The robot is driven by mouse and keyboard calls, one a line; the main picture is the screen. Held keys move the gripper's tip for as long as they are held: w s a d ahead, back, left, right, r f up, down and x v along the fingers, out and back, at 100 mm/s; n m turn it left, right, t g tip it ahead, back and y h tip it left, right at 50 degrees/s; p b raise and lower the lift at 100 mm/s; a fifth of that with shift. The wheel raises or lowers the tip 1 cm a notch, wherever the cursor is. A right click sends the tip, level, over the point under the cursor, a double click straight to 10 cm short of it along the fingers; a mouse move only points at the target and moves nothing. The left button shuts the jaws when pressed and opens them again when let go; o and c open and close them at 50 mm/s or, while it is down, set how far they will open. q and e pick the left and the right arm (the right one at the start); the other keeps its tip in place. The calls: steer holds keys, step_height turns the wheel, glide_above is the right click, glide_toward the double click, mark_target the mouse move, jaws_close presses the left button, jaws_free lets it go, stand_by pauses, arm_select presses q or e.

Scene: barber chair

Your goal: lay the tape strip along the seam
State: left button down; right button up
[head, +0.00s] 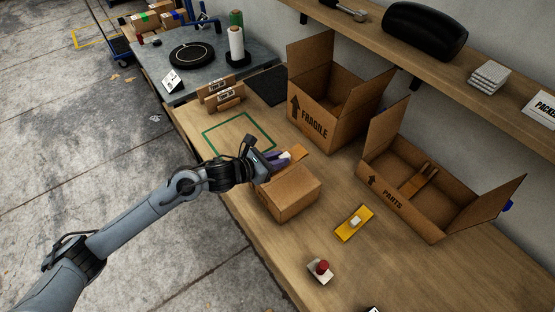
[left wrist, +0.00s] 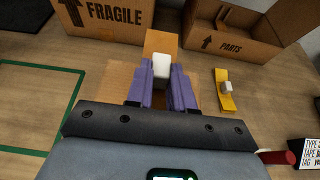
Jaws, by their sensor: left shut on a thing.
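My left gripper (head: 280,159) is shut on a white tab (left wrist: 161,66), its purple fingers on either side of it. A tan-orange tape strip (head: 299,151) sticks out beyond the tab; it also shows in the left wrist view (left wrist: 161,42). The strip is at the far edge of a small closed cardboard box (head: 290,192), seemingly above it; I cannot tell whether they touch. The box top shows partly beneath my fingers in the left wrist view (left wrist: 118,82). I cannot make out the seam. My right gripper is not in view.
An open FRAGILE box (head: 318,117) stands behind, and an open PARTS box (head: 395,203) stands to the right. A yellow piece with a white knob (head: 354,223) and a red-knobbed item (head: 320,270) lie in front. A green outline (head: 222,128) marks clear table at left.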

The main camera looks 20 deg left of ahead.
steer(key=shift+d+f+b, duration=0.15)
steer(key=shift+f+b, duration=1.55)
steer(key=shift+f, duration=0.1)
arm_select(q)
steer(key=shift+f+b, duration=0.9)
steer(key=shift+f, duration=2.75)
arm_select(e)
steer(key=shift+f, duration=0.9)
arm_select(q)
steer(key=c, duration=0.9)
jaws_free()
steer(key=shift+s+a+r, duration=0.15)
steer(key=shift+s+a, duration=0.1)
steer(key=shift+s, duration=0.1)
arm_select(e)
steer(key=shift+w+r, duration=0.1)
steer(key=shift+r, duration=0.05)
arm_select(q)
steer(key=p+v, duration=0.1)
steer(key=v, duration=0.9)
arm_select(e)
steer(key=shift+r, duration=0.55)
arm_select(q)
steer(key=shift+s+d, duration=0.1)
